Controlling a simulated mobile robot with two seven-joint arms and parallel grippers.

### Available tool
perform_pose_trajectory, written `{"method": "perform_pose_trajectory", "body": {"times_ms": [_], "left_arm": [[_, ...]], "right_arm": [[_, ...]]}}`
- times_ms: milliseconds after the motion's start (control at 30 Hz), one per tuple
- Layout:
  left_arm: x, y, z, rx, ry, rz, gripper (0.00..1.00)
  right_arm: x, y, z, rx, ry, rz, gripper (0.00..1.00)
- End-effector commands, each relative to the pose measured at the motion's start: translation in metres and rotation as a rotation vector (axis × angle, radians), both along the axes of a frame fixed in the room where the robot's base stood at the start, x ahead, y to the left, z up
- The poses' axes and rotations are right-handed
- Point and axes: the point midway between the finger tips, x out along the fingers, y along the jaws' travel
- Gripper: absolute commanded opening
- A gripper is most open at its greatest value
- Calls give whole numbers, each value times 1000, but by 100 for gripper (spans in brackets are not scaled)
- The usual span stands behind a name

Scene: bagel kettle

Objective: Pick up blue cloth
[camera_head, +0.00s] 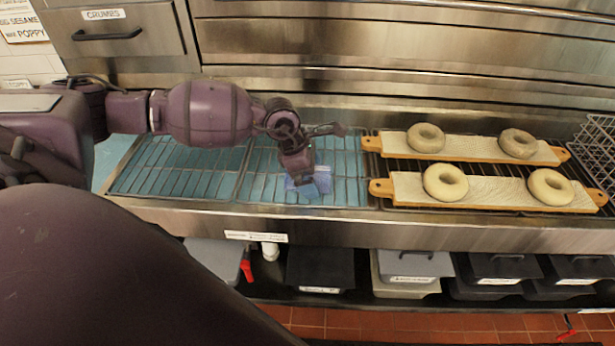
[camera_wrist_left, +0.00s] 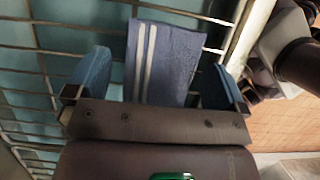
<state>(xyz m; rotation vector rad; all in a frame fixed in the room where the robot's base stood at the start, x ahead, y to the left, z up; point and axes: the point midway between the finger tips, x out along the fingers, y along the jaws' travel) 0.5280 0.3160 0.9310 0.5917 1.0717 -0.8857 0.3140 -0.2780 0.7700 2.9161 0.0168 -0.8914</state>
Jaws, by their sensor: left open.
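The blue cloth (camera_head: 290,184) lies on a wire rack over the blue-green tray, near its front edge. In the left wrist view the blue cloth (camera_wrist_left: 163,62) shows two pale stripes and lies between the fingers. My left gripper (camera_head: 309,186) reaches down over the cloth from the left. In the left wrist view my left gripper (camera_wrist_left: 155,88) is open, with a blue fingertip on each side of the cloth and a gap to each. The near end of the cloth is hidden behind the gripper body. My right gripper is not in view.
Two wooden boards, a front one (camera_head: 382,188) and a back one (camera_head: 372,144), hold bagels on the right. A metal wall with a drawer (camera_head: 118,40) stands behind. Lidded bins (camera_head: 320,268) sit below the counter's front edge (camera_head: 420,236). The wire rack (camera_head: 190,165) on the left is clear.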

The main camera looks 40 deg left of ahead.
Motion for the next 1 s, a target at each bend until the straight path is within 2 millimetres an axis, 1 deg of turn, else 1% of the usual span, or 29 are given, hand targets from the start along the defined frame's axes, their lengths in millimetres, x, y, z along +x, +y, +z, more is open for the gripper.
{"method": "perform_pose_trajectory", "body": {"times_ms": [433,467,800,1000], "left_arm": [[0,0,-3,0,1,0,99],[0,0,-3,0,0,0,97],[0,0,-3,0,1,0,46],[0,0,-2,0,1,0,45]], "right_arm": [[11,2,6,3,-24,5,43],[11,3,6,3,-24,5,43],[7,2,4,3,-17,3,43],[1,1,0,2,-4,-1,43]]}}
